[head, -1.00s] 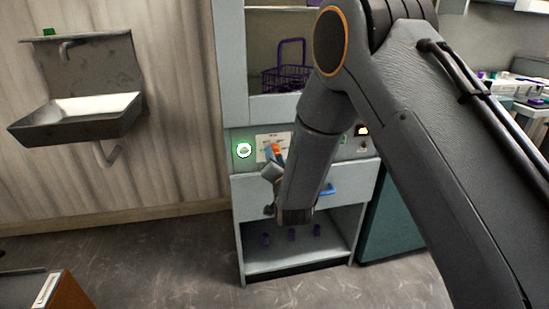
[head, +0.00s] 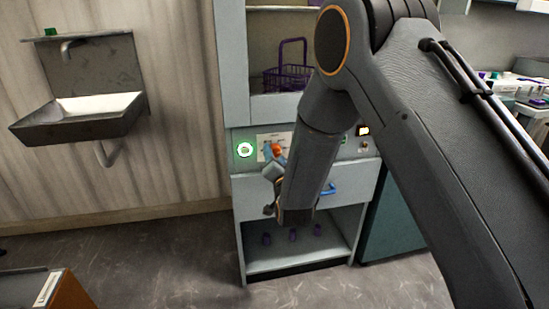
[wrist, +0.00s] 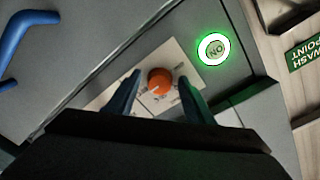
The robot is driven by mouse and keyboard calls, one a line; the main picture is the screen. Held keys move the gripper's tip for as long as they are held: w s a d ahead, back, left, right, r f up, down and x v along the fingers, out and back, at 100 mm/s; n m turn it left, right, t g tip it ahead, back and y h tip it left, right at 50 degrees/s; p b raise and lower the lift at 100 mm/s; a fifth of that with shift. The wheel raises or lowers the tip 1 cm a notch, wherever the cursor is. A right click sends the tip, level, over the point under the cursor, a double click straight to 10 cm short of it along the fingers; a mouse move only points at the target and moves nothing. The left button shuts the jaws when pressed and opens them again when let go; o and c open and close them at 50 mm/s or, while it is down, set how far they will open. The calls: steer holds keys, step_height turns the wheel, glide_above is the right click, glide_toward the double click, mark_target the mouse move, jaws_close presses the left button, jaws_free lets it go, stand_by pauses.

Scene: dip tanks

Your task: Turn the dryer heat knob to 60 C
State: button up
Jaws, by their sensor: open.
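The orange heat knob (wrist: 160,82) sits on a pale label plate (wrist: 182,68) on the dryer's grey front panel. In the wrist view it lies between and beyond the two fingers of my gripper (wrist: 158,92), which is open. I cannot tell whether the fingers touch the knob. In the head view the knob (head: 277,149) shows just past the gripper, partly hidden by my arm. The scale marks are too small to read, so the knob's setting is unclear.
A green-lit ON button (head: 244,150) is left of the knob. A blue drawer handle (head: 329,190) is below right. A purple basket (head: 287,75) stands in the dryer above. A sink (head: 80,115) hangs on the left wall. Small purple items are on the lower shelf (head: 262,262).

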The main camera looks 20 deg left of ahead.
steer(key=shift+s+d, duration=0.1)
steer(key=v, duration=0.7)
steer(key=shift+s, duration=0.35)
steer(key=shift+d, duration=0.15)
